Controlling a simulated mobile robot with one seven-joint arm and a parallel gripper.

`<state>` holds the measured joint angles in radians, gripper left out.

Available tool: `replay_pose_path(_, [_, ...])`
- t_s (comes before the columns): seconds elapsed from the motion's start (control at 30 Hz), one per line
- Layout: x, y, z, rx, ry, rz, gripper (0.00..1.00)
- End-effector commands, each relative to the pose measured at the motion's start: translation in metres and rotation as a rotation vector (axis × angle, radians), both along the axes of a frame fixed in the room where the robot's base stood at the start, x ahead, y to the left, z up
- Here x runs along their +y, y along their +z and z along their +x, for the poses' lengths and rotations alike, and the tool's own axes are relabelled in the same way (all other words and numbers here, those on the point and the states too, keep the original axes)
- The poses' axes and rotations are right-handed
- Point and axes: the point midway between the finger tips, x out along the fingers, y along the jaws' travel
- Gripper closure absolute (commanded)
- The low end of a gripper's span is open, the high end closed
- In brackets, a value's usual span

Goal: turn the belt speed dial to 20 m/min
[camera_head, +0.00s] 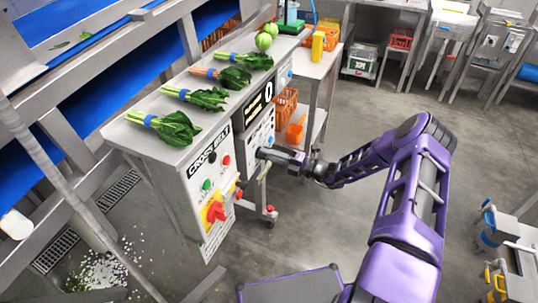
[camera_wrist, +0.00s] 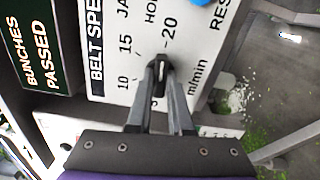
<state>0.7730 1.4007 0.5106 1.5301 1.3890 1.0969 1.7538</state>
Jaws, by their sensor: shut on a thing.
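The belt speed dial (camera_wrist: 161,73) is a small dark knob with a pale mark on a white panel (camera_wrist: 112,20) labelled "BELT SPE…" and "m/min". The figures 10, 15 and 20 show around it; the 20 is above the dial in the wrist view. The fingers hide part of the scale, and I cannot tell exactly which figure the mark points to. My gripper (camera_wrist: 161,78) is shut on the dial, with a finger on each side. In the head view, my gripper (camera_head: 266,153) reaches the white panel from the right and hides the dial.
A dark "BUNCHES PASSED" display (camera_head: 259,101) reading 0 is beside the panel. The cross belt box (camera_head: 209,187) with a red-and-yellow switch (camera_head: 215,211) stands nearer. Several bunches of greens lie on the steel top (camera_head: 152,104). The floor (camera_head: 330,215) beside my arm is mostly clear.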

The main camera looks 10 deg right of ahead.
Motion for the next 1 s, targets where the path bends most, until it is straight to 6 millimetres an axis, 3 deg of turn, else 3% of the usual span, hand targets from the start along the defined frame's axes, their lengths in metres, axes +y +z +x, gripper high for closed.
replay_pose_path(0.8, [-0.0004, -0.0006, -0.0002, 0.102, 0.0, 0.074, 1.0])
replay_pose_path(0.83, [-0.0004, -0.0006, -0.0002, 0.102, 0.0, 0.074, 0.8])
replay_pose_path(1.0, [-0.0003, -0.0006, -0.0001, 0.101, 0.0, 0.073, 0.51])
